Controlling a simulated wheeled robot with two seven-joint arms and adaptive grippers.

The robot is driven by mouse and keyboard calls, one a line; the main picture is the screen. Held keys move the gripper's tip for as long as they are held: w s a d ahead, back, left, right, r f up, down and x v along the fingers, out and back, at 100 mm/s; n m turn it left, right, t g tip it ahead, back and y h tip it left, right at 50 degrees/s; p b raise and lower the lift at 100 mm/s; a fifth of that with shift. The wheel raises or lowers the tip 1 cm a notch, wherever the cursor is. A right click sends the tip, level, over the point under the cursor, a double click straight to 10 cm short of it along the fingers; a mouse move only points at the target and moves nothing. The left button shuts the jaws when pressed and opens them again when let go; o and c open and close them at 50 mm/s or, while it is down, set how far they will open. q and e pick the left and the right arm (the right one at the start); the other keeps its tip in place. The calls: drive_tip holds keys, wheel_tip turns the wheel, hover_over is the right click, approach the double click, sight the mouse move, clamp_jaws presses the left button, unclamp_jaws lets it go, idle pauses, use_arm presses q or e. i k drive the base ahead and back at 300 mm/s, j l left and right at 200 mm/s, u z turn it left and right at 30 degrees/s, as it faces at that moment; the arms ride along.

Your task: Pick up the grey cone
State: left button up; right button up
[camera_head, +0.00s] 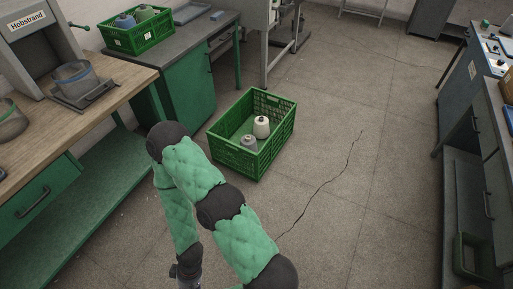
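A grey cone (249,143) stands in the near part of a green crate (236,158) on the floor. The crate's near wall hides its lower part. A cream-white cone (261,127) stands just behind it in the same crate. My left arm, in green padding, bends in front of the crate's near left side. Its dark end (188,272) is at the bottom edge of the picture, well apart from the cones. Its fingers cannot be made out. My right gripper is out of the picture.
A second green crate (139,37) with a grey-blue cone (125,20) and a greenish one (144,12) stands on the back bench. A wooden-topped bench (75,128) is at left. Cabinets (466,130) line the right. The floor right of the crate is clear.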

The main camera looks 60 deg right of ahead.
sight(248, 141)
drive_tip(key=l+z, duration=0.1)
drive_tip(key=z, duration=1.9)
drive_tip(key=l+u, duration=0.1)
drive_tip(key=u, duration=0.75)
drive_tip(key=i+l+u, duration=0.2)
drive_tip(key=l+u, duration=0.25)
drive_tip(key=i+l+u, duration=0.1)
drive_tip(key=l+u, duration=1.35)
drive_tip(key=k+l, duration=0.1)
drive_tip(key=l, duration=0.3)
drive_tip(key=k+l, duration=0.1)
drive_tip(key=l, duration=0.35)
drive_tip(key=l+u, duration=0.1)
drive_tip(key=l, duration=0.3)
drive_tip(key=k+l, duration=0.15)
drive_tip(key=l, duration=0.25)
drive_tip(key=k+l, duration=0.1)
drive_tip(key=l, duration=0.3)
drive_tip(key=k+l+u, duration=0.1)
drive_tip(key=l, duration=0.3)
drive_tip(key=k+l, duration=0.15)
drive_tip(key=l, duration=0.25)
